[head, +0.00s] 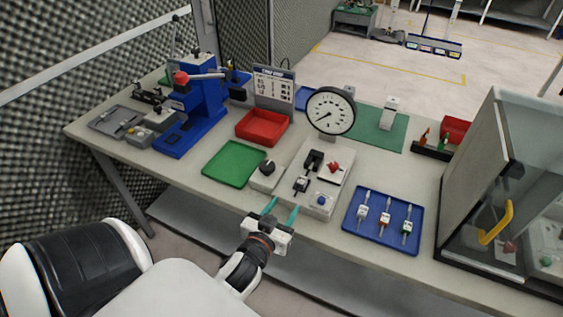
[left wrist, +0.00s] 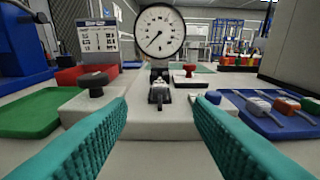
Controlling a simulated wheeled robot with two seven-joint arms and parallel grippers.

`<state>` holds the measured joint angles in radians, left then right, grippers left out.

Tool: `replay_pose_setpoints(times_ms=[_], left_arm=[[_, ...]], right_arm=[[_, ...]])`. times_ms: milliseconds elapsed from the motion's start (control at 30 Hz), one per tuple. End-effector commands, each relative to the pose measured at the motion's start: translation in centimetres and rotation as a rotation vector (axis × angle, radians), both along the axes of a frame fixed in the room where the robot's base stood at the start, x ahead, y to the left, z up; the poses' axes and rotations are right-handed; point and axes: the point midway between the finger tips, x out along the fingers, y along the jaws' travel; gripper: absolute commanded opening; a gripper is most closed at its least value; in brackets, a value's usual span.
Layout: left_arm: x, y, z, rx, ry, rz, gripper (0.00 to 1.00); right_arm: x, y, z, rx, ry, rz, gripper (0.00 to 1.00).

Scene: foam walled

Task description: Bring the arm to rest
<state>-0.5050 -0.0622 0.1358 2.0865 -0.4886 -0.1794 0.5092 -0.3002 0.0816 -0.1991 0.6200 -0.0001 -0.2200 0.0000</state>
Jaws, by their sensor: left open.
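My left gripper (head: 282,212) has teal fingers that stand apart with nothing between them. It is at the front edge of the workbench, just in front of a light grey fixture block (head: 325,204). In the left wrist view the two open fingers (left wrist: 160,133) point towards this block, which carries a black clamp (left wrist: 159,92), a red knob and a blue button (left wrist: 213,97). A round dial gauge (head: 331,111) stands behind it and also shows in the left wrist view (left wrist: 160,31). My right gripper is in neither view.
A green tray (head: 234,164) and a red bin (head: 262,127) lie left of the block. A blue tray (head: 383,221) with several small tools lies right. A blue press (head: 192,112) stands far left, a clear-fronted cabinet (head: 492,180) far right. The floor before the bench looks free.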

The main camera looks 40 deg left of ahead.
Motion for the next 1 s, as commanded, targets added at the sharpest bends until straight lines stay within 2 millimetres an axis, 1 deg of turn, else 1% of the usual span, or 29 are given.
replay_pose_setpoints(times_ms=[100, 533, 667, 767, 867, 1000], left_arm=[[-0.4, -0.1, 0.1, 0.000, 0.000, 0.000, 0.47], [-0.4, -0.1, 0.1, 0.000, 0.000, 0.000, 0.47], [-0.6, -0.1, -0.1, -0.001, 0.033, 0.008, 0.47], [-1.1, -0.3, -0.6, -0.012, 0.122, 0.023, 0.47], [-2.2, -1.0, -1.6, -0.025, 0.274, 0.025, 0.47], [-5.0, -3.0, -3.2, -0.041, 0.528, -0.026, 0.47]], right_arm=[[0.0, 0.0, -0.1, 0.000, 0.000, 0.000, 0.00], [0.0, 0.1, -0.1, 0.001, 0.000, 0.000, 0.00], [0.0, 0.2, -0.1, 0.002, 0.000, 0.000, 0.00], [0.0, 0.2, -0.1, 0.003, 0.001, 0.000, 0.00], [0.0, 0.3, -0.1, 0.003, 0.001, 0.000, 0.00], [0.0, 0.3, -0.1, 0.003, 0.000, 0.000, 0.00]])
